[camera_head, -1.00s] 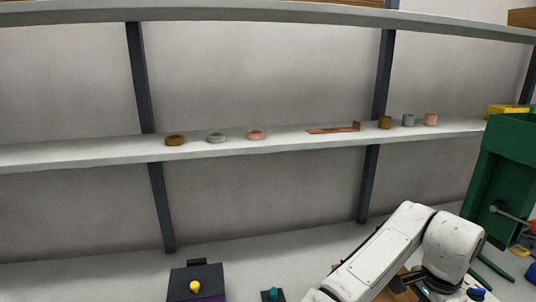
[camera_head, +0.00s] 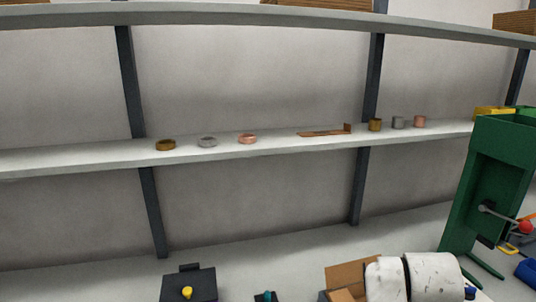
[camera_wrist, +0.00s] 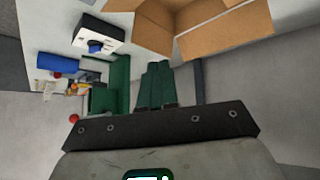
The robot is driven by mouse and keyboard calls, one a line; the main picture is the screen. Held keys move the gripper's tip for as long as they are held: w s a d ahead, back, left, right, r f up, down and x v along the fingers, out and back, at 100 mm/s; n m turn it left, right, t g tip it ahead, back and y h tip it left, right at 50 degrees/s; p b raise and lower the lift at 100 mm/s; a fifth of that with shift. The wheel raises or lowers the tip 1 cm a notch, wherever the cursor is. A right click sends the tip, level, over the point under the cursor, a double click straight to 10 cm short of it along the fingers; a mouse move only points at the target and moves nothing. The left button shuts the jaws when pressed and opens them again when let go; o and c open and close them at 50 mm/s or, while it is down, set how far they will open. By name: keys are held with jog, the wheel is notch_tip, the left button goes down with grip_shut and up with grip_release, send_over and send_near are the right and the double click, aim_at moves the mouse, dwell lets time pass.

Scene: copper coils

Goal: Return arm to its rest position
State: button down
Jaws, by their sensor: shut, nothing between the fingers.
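My arm shows as white rounded links at the bottom right of the head view, low in front of the counter; its end is out of that picture. In the wrist view my gripper (camera_wrist: 158,67) shows as two green fingers side by side, shut with nothing between them. An open cardboard box (camera_wrist: 225,35) is beyond the fingertips at the top of the wrist view. It also shows beside my arm in the head view (camera_head: 355,274). I cannot tell how far the fingers are from the box.
A shelf (camera_head: 80,160) holds a gold coil (camera_head: 165,145), a grey coil (camera_head: 207,142), a copper coil (camera_head: 247,139), a brown bracket (camera_head: 322,132) and three small cylinders (camera_head: 398,122). A green machine (camera_head: 490,175) stands at right. A black box with a yellow button (camera_head: 187,292) is at the front.

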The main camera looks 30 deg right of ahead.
jog(key=s+a+f+n+y, duration=0.25)
jog(key=a+f, duration=0.25)
jog(key=a, duration=0.3)
jog(key=s+a+f+n+t+y, duration=0.15)
jog(key=a+f+n, duration=0.25)
jog(key=a, duration=0.4)
jog(key=s+a+f+n+g+y, duration=0.1)
jog(key=a+f+n+y, duration=0.3)
jog(key=a, duration=0.4)
jog(key=s+d+f+m+g+h+b, duration=0.1)
jog(key=s+f+g, duration=0.2)
jog(key=s+f, duration=0.5)
jog(key=s, duration=0.2)
jog(key=shift+s+g, duration=0.35)
jog(key=shift+s, duration=0.05)
jog(key=shift+d, duration=0.1)
